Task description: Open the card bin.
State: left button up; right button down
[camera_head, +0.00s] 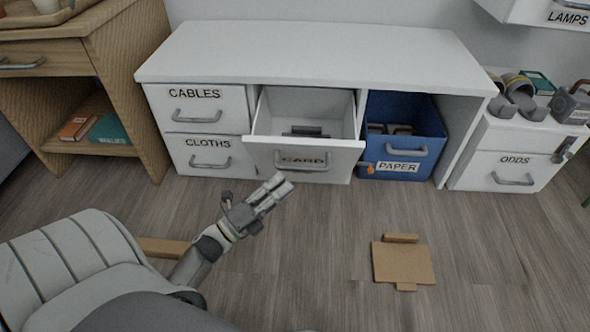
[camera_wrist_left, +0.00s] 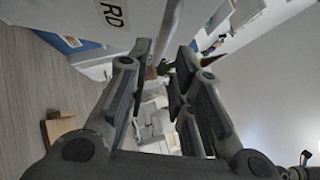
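The white card bin (camera_head: 328,176), labelled CARD, stands pulled out from the desk like a drawer; I see into its open top, where a dark grey item (camera_head: 306,131) lies. Its grey bar handle (camera_head: 302,162) is on the front. My left gripper (camera_head: 281,186) is just in front of the bin, below and left of the handle. In the left wrist view the left gripper (camera_wrist_left: 160,75) has its fingers apart, and part of the label (camera_wrist_left: 115,14) and a handle bar (camera_wrist_left: 156,55) show beyond them. I cannot tell whether they touch. My right gripper is not in view.
Shut drawers CABLES (camera_head: 195,106) and CLOTHS (camera_head: 206,158) are left of the bin. The blue PAPER bin (camera_head: 400,150) is right of it, and the ODDS drawer (camera_head: 510,172) farther right. Flattened cardboard (camera_head: 403,264) lies on the floor, which is otherwise mostly clear.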

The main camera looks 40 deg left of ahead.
pick_arm(q)
jog(key=shift+v, duration=2.15)
